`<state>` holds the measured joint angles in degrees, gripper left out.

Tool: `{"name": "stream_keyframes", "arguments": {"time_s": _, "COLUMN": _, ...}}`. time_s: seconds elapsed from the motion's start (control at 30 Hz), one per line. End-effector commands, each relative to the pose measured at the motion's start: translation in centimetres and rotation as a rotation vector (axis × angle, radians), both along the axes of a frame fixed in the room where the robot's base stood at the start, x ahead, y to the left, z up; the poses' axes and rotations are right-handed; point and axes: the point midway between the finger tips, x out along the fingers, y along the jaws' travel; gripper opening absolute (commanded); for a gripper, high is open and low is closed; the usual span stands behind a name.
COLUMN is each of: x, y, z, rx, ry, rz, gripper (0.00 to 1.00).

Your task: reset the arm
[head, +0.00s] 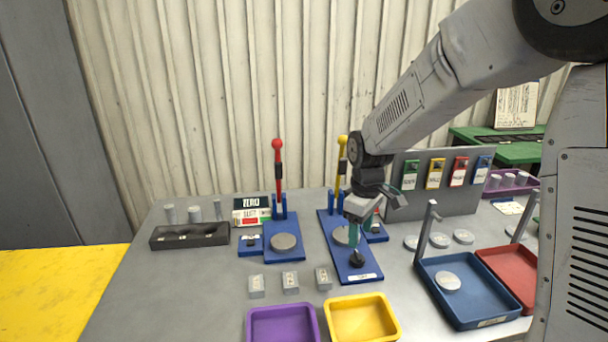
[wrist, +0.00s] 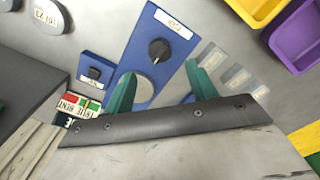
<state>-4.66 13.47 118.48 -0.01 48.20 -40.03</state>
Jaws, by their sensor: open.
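My gripper (head: 364,226) hangs at the end of my outstretched arm, above the blue base (head: 357,269) with the black knob (head: 357,259) and the yellow-topped lever (head: 342,154). Its teal fingers are apart, with nothing seen between them. In the wrist view my gripper (wrist: 158,84) shows with its fingers spread over the blue base (wrist: 178,72). The black knob (wrist: 159,51) lies beyond the fingertips, and a grey disc (wrist: 143,89) shows between the fingers. I cannot tell the exact height above the base.
A red-topped lever (head: 277,145) stands left of my gripper. Small grey blocks (head: 290,283) sit in front. Purple (head: 282,310) and yellow (head: 362,301) trays lie at the front edge. A grey panel with coloured tags (head: 435,208) and a blue tray (head: 470,314) stand right.

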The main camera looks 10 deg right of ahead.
Motion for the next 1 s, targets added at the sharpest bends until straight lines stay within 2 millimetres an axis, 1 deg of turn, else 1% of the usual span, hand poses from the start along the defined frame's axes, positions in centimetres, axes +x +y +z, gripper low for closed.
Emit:
{"name": "stream_keyframes", "arguments": {"time_s": 0.07, "x": -0.6, "y": -0.1, "z": -0.1, "rx": -0.003, "ry": 0.025, "rz": -0.053, "gripper": 0.57}}
{"name": "stream_keyframes", "arguments": {"time_s": 0.13, "x": -2.7, "y": -0.2, "z": -0.7, "rx": -0.013, "ry": 0.084, "rz": -0.133, "gripper": 0.57}}
{"name": "stream_keyframes", "arguments": {"time_s": 0.17, "x": -3.9, "y": -0.3, "z": -0.4, "rx": -0.018, "ry": 0.102, "rz": -0.174, "gripper": 0.57}}
{"name": "stream_keyframes", "arguments": {"time_s": 0.2, "x": -5.2, "y": -0.5, "z": 0.3, "rx": -0.024, "ry": 0.116, "rz": -0.222, "gripper": 0.57}}
{"name": "stream_keyframes", "arguments": {"time_s": 0.47, "x": -13.4, "y": -1.8, "z": 5.4, "rx": -0.044, "ry": 0.137, "rz": -0.465, "gripper": 0.57}}
{"name": "stream_keyframes", "arguments": {"time_s": 0.6, "x": -18.3, "y": -2.5, "z": 8.0, "rx": -0.046, "ry": 0.119, "rz": -0.588, "gripper": 0.57}}
{"name": "stream_keyframes", "arguments": {"time_s": 0.8, "x": -24.8, "y": -3.3, "z": 10.6, "rx": -0.031, "ry": 0.062, "rz": -0.722, "gripper": 0.57}}
{"name": "stream_keyframes", "arguments": {"time_s": 0.9, "x": -27.4, "y": -3.6, "z": 11.3, "rx": -0.014, "ry": 0.02, "rz": -0.76, "gripper": 0.57}}
{"name": "stream_keyframes", "arguments": {"time_s": 1.0, "x": -29.0, "y": -3.8, "z": 11.9, "rx": 0.006, "ry": -0.026, "rz": -0.772, "gripper": 0.57}}
